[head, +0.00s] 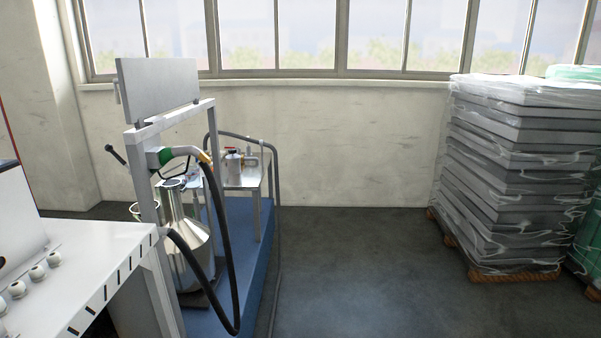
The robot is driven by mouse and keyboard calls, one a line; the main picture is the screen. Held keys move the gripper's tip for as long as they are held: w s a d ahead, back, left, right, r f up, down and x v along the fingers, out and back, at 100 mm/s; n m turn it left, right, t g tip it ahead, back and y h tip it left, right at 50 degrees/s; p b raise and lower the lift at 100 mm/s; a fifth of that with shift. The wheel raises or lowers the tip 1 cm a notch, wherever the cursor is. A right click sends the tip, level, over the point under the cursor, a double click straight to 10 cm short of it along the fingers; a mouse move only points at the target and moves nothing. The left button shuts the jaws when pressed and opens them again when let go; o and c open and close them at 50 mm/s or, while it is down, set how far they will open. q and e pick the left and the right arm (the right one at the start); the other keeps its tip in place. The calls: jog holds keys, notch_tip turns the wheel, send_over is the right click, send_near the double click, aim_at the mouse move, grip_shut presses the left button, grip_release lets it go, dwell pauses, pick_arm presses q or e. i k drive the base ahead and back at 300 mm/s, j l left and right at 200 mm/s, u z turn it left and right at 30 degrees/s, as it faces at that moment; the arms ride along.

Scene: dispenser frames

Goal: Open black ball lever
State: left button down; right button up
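The black ball lever (109,148) sticks out from the left side of the grey dispenser frame (149,190) in the head view. It slants up and to the left, with the black ball at its upper end. Its lower end meets the frame near the post, and the joint there is too small to make out. A fuel-type nozzle (183,152) with green and yellow parts hangs on the frame's right side. Its black hose (228,255) loops down to near the floor. Neither of my grippers is in view.
A white bench (97,262) with several round knobs fills the lower left. Wrapped stacked sheets (520,180) stand at right. The middle floor is clear.

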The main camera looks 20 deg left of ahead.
aim_at(109, 148)
jog(key=i+u, duration=0.2)
jog(key=i, duration=0.25)
jog(key=i+l+u, duration=0.2)
jog(key=i, duration=0.25)
jog(key=i+u, duration=0.2)
jog(key=i, duration=0.3)
